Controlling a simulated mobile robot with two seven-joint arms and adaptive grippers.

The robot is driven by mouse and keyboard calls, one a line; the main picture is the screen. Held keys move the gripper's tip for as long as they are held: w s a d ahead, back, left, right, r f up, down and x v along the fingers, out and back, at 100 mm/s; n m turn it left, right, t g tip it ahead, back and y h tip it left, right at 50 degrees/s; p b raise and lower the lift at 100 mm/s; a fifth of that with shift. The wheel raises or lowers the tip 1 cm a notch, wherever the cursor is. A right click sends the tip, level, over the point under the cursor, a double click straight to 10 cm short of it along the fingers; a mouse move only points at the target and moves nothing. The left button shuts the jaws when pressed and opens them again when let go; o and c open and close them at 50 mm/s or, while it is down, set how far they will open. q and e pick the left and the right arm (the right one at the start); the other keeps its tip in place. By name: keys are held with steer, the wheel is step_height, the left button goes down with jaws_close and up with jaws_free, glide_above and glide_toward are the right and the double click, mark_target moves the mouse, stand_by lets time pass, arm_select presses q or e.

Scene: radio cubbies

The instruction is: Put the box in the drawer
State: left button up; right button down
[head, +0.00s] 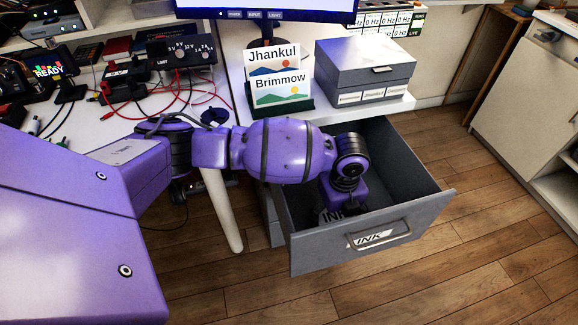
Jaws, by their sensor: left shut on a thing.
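The grey drawer (312,256) under the desk is pulled open, with an "INK" label and a handle on its front. My left arm comes in from the left and bends down into the drawer. My left gripper (345,205) is low inside it, shut on a dark box with white "INK" lettering (331,215). Only a small part of this box shows, at the drawer's left side; the arm and gripper hide the rest. I cannot tell whether it touches the drawer floor. My right gripper is not in view.
A grey lidded storage box (364,62) stands on the desk behind the drawer. Beside it are cards reading "Jhankul" and "Brimmow" (283,90). Cables and a power unit (182,52) crowd the desk's left. The wooden floor (480,215) right of the drawer is clear.

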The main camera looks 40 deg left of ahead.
mark_target(336, 215)
arm_select(q)
steer(key=shift+w, duration=0.1)
steer(key=o, duration=1.2)
steer(key=shift+r, duration=0.15)
step_height(336, 215, up, 12)
steer(key=p, duration=0.3)
